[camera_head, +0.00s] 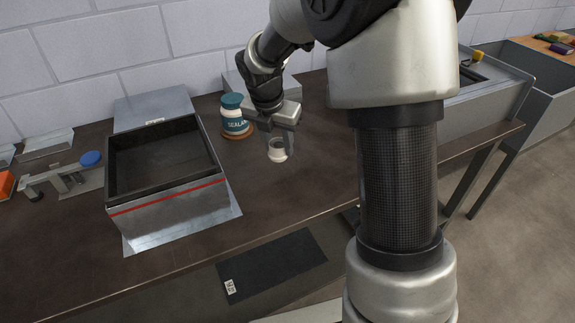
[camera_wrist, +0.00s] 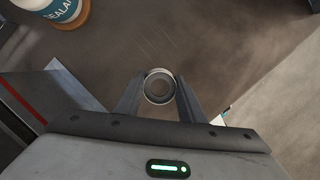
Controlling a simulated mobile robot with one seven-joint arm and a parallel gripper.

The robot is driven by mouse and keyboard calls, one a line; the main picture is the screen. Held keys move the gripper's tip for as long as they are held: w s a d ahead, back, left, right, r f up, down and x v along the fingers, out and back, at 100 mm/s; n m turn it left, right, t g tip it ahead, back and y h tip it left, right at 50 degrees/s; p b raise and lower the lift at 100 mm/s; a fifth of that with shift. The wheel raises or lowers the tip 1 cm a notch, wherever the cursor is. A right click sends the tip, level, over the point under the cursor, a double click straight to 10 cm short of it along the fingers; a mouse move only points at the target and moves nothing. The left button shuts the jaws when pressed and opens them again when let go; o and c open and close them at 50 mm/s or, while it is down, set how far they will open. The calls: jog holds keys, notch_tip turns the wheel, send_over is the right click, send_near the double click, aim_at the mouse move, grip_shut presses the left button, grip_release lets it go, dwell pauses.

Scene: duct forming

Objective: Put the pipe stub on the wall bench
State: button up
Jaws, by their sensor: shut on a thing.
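The pipe stub (camera_head: 278,151) is a short pale ring-ended cylinder. It is between the fingers of my gripper (camera_head: 274,137), upright over the dark brown bench (camera_head: 300,179) along the wall. In the wrist view the pipe stub (camera_wrist: 159,87) shows its round open end between the two fingertips of my gripper (camera_wrist: 158,92), which is shut on it. I cannot tell whether its lower end touches the bench top.
A sealant tub (camera_head: 236,118) stands on a round brown base just left of my gripper. An open metal box (camera_head: 170,209) with a red stripe is farther left. Bench room right of the stub is clear. A dark mat (camera_head: 272,266) lies below the bench's front edge.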

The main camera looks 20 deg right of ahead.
notch_tip(320, 180, down, 6)
jog(key=shift+f+b, duration=0.25)
jog(key=shift+b, duration=0.5)
jog(key=shift+f, duration=0.15)
jog(key=o, duration=1.2)
jog(key=shift+c, duration=0.2)
